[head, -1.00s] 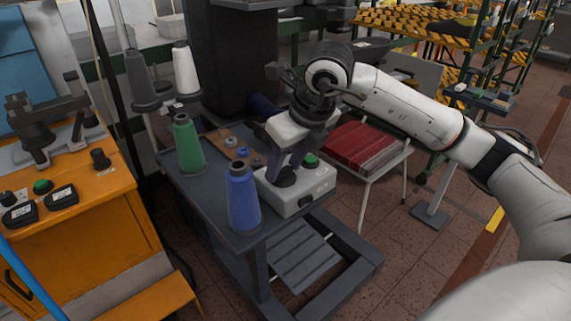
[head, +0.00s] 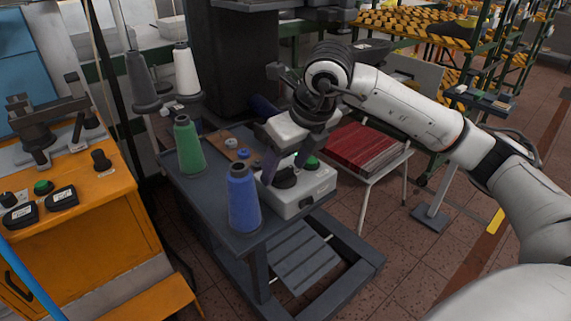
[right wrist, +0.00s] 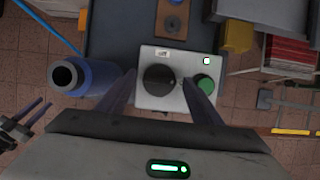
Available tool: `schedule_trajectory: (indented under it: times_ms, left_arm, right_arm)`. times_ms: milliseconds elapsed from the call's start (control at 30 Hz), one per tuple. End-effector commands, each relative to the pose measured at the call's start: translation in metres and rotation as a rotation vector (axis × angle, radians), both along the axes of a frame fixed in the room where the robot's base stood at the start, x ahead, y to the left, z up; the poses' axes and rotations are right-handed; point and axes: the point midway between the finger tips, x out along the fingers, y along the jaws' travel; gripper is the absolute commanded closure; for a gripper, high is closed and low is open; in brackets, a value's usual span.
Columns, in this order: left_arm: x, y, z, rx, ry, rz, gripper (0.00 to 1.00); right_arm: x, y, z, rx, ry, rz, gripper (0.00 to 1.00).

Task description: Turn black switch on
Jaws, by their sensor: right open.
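The black switch is a round knob (head: 287,178) on a white control box (head: 306,201) on the dark cart. The right wrist view shows the knob (right wrist: 159,79) from above, with a green button (right wrist: 205,83) to its right. My right gripper (head: 286,172) is open, with one finger on each side of the knob. In the right wrist view, the right finger lies between the knob and the button and partly covers the button. I cannot tell whether either finger touches the knob. My left gripper (right wrist: 44,104) shows small at the lower left of the right wrist view, its fingers apart.
A blue spool (head: 243,200) stands left of the box and a green spool (head: 188,148) behind it on the cart (head: 210,205). A red stack (head: 362,148) sits on a stand to the right. An orange cabinet (head: 95,245) is at the left.

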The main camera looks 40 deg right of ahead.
Motion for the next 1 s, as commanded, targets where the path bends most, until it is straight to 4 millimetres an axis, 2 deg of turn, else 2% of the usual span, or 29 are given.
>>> schedule_trajectory:
  times_ms: [167, 400, 533, 700, 1000]
  left_arm:
    - [0.0, 0.0, 0.0, 0.0, 0.0, 0.0, 0.69]
    - [0.0, 0.0, 0.001, 0.0, 0.0, 0.001, 0.69]
    - [0.0, 0.0, 0.001, 0.0, 0.001, 0.001, 0.69]
    - [0.0, 0.0, 0.002, 0.0, 0.001, 0.001, 0.69]
    - [-0.001, 0.001, 0.001, 0.0, 0.001, 0.002, 0.69]
  right_arm:
    - [-0.008, -0.001, 0.023, -0.001, -0.006, 0.001, 0.41]
    - [-0.026, -0.002, 0.068, 0.0, -0.007, 0.0, 0.41]
    - [-0.033, -0.002, 0.084, 0.0, -0.005, -0.001, 0.41]
    - [-0.038, -0.002, 0.094, 0.001, -0.003, -0.001, 0.41]
    - [-0.038, -0.003, 0.094, 0.001, -0.002, -0.001, 0.41]
